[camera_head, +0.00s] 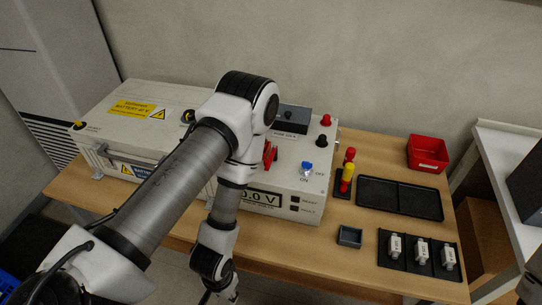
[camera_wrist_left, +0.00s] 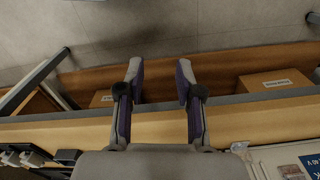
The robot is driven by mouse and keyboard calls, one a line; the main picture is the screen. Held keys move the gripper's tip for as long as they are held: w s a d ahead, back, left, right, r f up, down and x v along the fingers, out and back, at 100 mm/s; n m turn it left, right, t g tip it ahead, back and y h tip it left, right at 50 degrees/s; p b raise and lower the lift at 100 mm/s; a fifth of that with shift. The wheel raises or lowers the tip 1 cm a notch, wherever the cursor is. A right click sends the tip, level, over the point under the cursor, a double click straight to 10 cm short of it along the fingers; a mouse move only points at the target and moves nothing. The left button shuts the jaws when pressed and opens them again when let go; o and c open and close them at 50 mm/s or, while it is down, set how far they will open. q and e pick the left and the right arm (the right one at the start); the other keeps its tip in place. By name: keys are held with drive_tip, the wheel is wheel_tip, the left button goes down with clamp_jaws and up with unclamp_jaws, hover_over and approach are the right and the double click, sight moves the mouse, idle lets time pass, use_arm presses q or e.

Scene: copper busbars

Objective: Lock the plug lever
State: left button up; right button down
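My left arm crosses the middle of the head view, and its left gripper (camera_head: 220,290) hangs low at the bottom, in front of the table edge. In the left wrist view the left gripper (camera_wrist_left: 160,75) has its fingers apart with nothing between them. A red lever-like part (camera_head: 270,154) stands on the white test box (camera_head: 290,170), partly hidden behind my arm. I cannot tell for sure whether it is the plug lever. A dark plug-like part (camera_head: 188,116) sits at the battery box (camera_head: 140,110). My right gripper is not in view.
On the table's right are a black tray (camera_head: 398,195), a red bin (camera_head: 428,153), a small grey tray (camera_head: 349,236) and several white modules, one (camera_head: 421,251) in the middle of a black holder. Cardboard boxes (camera_wrist_left: 275,81) show beyond the table edge.

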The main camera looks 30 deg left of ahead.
use_arm(q)
drive_tip(key=c, duration=0.6)
drive_tip(key=shift+m, duration=0.3)
clamp_jaws()
drive_tip(key=w+d+r+m+y+p, duration=0.1)
drive_tip(key=w+d+r+m, duration=0.1)
drive_tip(key=w+r+m, duration=1)
drive_tip(key=w+d+r+m+t+y+p, duration=0.1)
drive_tip(key=w+r+m+p, duration=0.1)
drive_tip(key=w+r+m, duration=1)
wheel_tip(320, 180, up, 7)
drive_tip(key=shift+w+d+f, duration=0.15)
drive_tip(key=shift+w+d, duration=0.25)
